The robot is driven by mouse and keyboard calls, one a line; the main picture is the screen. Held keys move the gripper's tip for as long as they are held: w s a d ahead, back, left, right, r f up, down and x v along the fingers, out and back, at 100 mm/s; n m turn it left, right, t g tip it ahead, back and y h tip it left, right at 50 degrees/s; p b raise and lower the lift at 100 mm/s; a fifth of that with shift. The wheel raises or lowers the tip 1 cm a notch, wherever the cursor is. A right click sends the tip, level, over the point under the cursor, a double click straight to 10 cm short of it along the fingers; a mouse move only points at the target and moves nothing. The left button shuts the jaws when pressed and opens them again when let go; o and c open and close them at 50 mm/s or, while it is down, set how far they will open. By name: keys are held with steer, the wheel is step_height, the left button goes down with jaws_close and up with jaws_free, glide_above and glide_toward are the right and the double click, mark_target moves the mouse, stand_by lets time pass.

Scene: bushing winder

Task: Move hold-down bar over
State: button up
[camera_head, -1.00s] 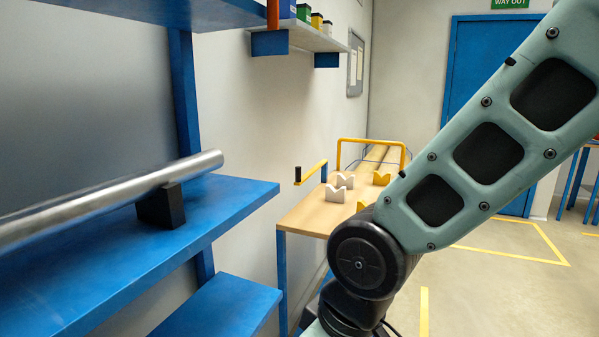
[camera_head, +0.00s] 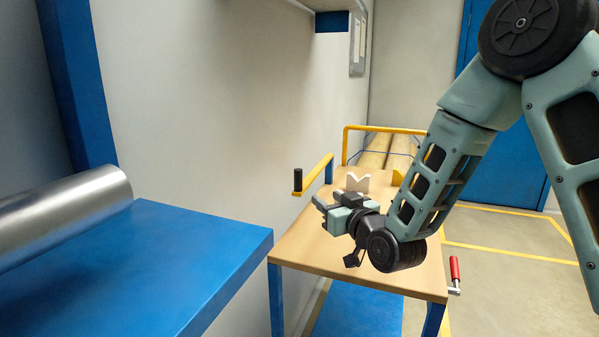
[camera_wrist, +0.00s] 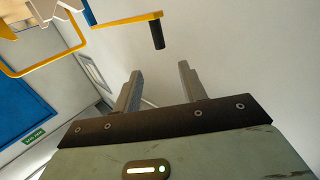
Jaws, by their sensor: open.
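The hold-down bar (camera_head: 316,174) is yellow, with an upright black handle (camera_head: 298,180) at its near end. It points toward the left wall from a blue post (camera_head: 329,172) at the wooden table's left side. In the wrist view the bar (camera_wrist: 125,20) lies above my fingers in the picture, with its black handle (camera_wrist: 157,34) in front of the gap between them. My gripper (camera_head: 326,203) is open and empty over the table, to the right of the handle and apart from it. Its two fingers (camera_wrist: 160,74) show clearly in the wrist view.
The wooden table (camera_head: 305,248) carries cream V-blocks (camera_head: 358,183), partly hidden by my arm. A yellow frame (camera_head: 385,129) stands behind them. A red-handled crank (camera_head: 454,270) is at the right edge. A blue bench (camera_head: 190,262) with a metal cylinder (camera_head: 75,205) is at the left.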

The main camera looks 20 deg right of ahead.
mark_target(301, 176)
steer(key=w+a+p, duration=0.1)
steer(key=w, duration=0.4)
steer(key=w+a+p, duration=0.1)
steer(key=w, duration=0.5)
steer(key=w+a+p, duration=0.1)
steer(key=w, duration=0.5)
steer(key=shift+w+r, duration=0.1)
steer(key=shift+w, duration=0.05)
jaws_close()
steer(key=shift+d, duration=0.1)
